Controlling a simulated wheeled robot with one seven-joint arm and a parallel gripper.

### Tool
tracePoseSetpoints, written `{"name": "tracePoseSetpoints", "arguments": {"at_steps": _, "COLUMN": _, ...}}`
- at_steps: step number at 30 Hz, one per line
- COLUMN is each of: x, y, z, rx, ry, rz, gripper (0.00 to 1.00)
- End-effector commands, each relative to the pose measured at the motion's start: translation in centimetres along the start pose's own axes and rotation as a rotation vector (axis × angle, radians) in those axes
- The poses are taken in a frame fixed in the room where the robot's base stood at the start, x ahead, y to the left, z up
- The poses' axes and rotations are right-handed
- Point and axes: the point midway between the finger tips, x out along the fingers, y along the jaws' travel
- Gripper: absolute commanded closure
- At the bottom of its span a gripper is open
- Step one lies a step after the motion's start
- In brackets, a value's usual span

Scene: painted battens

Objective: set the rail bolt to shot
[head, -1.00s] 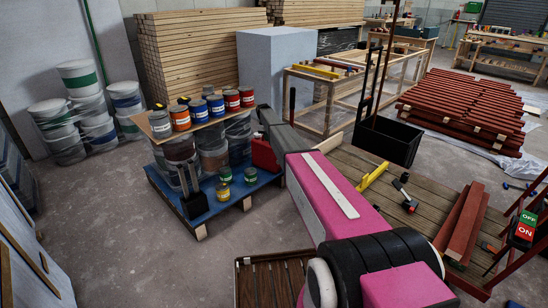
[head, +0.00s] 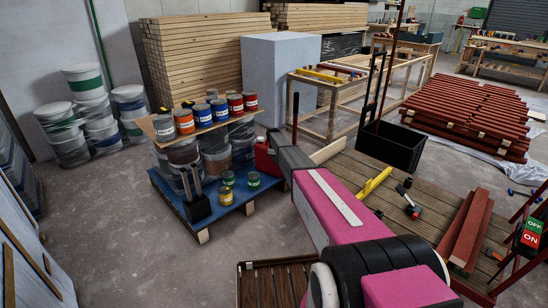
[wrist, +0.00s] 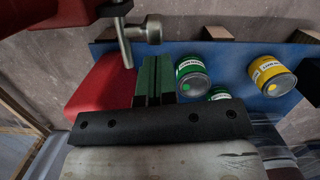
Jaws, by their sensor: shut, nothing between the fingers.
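My gripper (wrist: 154,68) is shut, with its two dark green fingers together and nothing between them in the wrist view. A bare metal rod with a round knob (wrist: 143,30) sticks into the top of that view, just beyond and left of the fingertips, apparently apart from them. I cannot tell whether it is the rail bolt, nor how it is set. In the head view my pink arm (head: 345,205) reaches away toward the pallet, and its dark end hides the fingers. No rail bolt can be made out clearly in the head view.
A red can (head: 265,158) is close to my arm's end; it also shows in the wrist view (wrist: 98,88). A blue pallet (head: 235,199) carries several paint tins. A black box (head: 390,145) stands on the deck boards (head: 350,170).

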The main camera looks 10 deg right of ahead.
Motion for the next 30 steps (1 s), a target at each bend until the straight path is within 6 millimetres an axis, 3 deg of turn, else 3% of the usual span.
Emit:
{"name": "tracePoseSetpoints", "arguments": {"at_steps": 14, "x": 0.4, "y": 0.0, "z": 0.6, "rx": 0.000, "ry": 0.000, "rz": 0.000, "gripper": 1.00}}
{"name": "tracePoseSetpoints", "arguments": {"at_steps": 17, "x": 0.5, "y": -0.1, "z": 1.3, "rx": 0.001, "ry": 0.000, "rz": 0.000, "gripper": 1.00}}
{"name": "tracePoseSetpoints", "arguments": {"at_steps": 24, "x": 1.1, "y": -0.8, "z": 5.0, "rx": 0.001, "ry": 0.000, "rz": 0.000, "gripper": 1.00}}
{"name": "tracePoseSetpoints", "arguments": {"at_steps": 30, "x": 1.2, "y": -0.7, "z": 5.0, "rx": 0.000, "ry": 0.000, "rz": 0.000, "gripper": 1.00}}
